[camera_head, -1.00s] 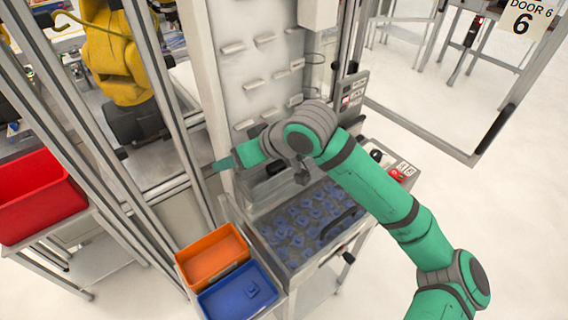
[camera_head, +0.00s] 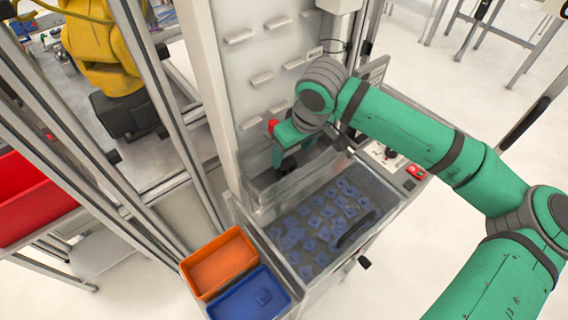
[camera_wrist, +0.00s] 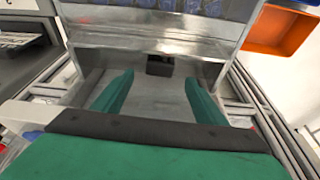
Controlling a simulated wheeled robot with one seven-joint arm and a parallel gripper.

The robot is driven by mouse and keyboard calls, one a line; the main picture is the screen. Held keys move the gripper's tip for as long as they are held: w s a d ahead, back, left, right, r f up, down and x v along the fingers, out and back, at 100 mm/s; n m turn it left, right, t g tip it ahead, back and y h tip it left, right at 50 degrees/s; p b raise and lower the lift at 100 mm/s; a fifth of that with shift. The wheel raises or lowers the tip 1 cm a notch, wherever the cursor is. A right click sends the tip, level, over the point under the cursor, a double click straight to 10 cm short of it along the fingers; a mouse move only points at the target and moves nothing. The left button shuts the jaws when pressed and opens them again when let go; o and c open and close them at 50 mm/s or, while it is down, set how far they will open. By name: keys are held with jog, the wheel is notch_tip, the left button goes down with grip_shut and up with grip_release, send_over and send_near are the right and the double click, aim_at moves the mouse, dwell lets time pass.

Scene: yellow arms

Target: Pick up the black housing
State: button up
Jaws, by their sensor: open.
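The black housing (camera_wrist: 160,66) is a small dark block in the wrist view. It sits against the foot of a shiny metal wall, at the far end of a grey tray surface. My gripper (camera_wrist: 159,78) has its two green fingers spread wide and empty. In the wrist view the housing appears beyond the fingertips, roughly centred between them, with a gap. In the head view my gripper (camera_head: 292,158) points down into the recess at the foot of the white panel. I cannot clearly make out the housing there.
A clear-covered tray of several blue parts (camera_head: 322,222) lies in front of the recess. An orange bin (camera_head: 219,262) and a blue bin (camera_head: 235,305) stand at its left. The white panel (camera_head: 250,75) and metal frame posts stand close by. A yellow robot arm (camera_head: 100,60) is behind the frame.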

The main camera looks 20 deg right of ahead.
aim_at(286, 162)
jog(key=shift+d+f, duration=0.3)
jog(key=shift+f, duration=0.25)
jog(key=shift+w+a+x, duration=0.1)
jog(key=shift+a+x, duration=0.1)
jog(key=shift+x, duration=1.1)
jog(key=shift+w+a+x, duration=0.15)
jog(key=shift+a+x, duration=0.05)
jog(key=shift+x, duration=1.05)
jog(key=shift+r, duration=0.15)
jog(key=c, duration=1.1)
